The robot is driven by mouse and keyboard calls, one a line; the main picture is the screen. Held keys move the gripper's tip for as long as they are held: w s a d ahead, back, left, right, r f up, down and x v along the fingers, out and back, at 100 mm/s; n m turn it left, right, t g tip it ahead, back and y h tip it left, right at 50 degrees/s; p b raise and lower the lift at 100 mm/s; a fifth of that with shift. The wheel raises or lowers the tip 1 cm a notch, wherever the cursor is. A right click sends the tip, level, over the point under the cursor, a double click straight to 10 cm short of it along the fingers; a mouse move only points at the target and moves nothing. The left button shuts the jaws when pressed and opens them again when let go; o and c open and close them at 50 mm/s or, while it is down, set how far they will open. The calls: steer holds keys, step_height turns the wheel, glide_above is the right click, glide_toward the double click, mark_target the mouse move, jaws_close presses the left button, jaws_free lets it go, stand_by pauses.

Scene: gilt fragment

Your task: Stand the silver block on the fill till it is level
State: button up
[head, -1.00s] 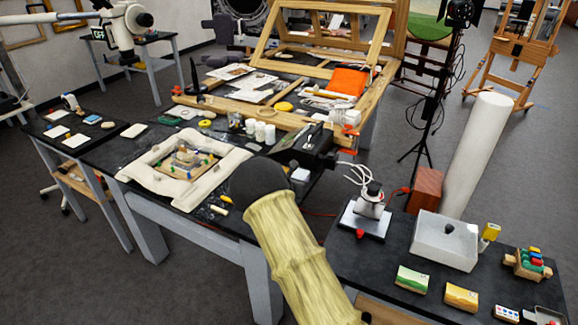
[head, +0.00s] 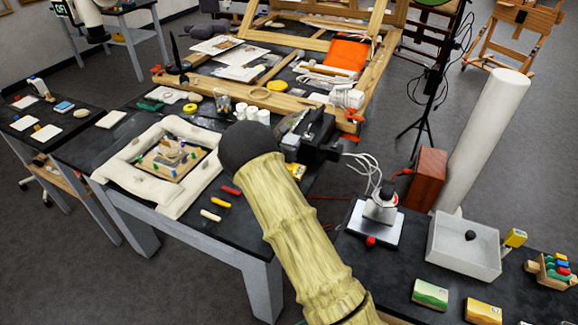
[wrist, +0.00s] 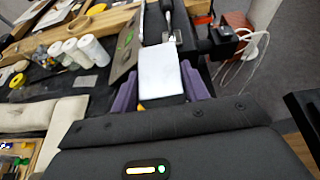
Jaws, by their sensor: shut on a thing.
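My gripper (wrist: 160,94) shows in the wrist view, its two purple fingers on either side of a pale, flat-faced block. This block (wrist: 160,72) looks white to silver and is held between them. In the head view my dark wrist and yellow-sleeved arm hide the fingers and the block. The gilt fragment (head: 150,168) lies inside a ring of cream cushions (head: 122,166) on the dark table, left of my arm. Small coloured pieces and a pale raised part show on it. I cannot make out the fill clearly. A corner of the fragment (wrist: 14,158) shows in the wrist view.
A black device (head: 318,132) stands just beyond my wrist. White jars (head: 264,116) and a wooden frame (head: 210,86) lie behind. Coloured sticks (head: 220,202) lie between the cushions and my arm. A side table at right holds a white tray (head: 462,255).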

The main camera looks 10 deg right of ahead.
steer(key=shift+f+p, duration=0.7)
steer(key=shift+f, duration=2.2)
steer(key=shift+f+p, duration=0.55)
steer(key=shift+f, duration=1.5)
steer(key=shift+f, duration=0.1)
steer(key=o, duration=1.1)
steer(key=shift+f, duration=0.1)
steer(key=shift+o, duration=0.4)
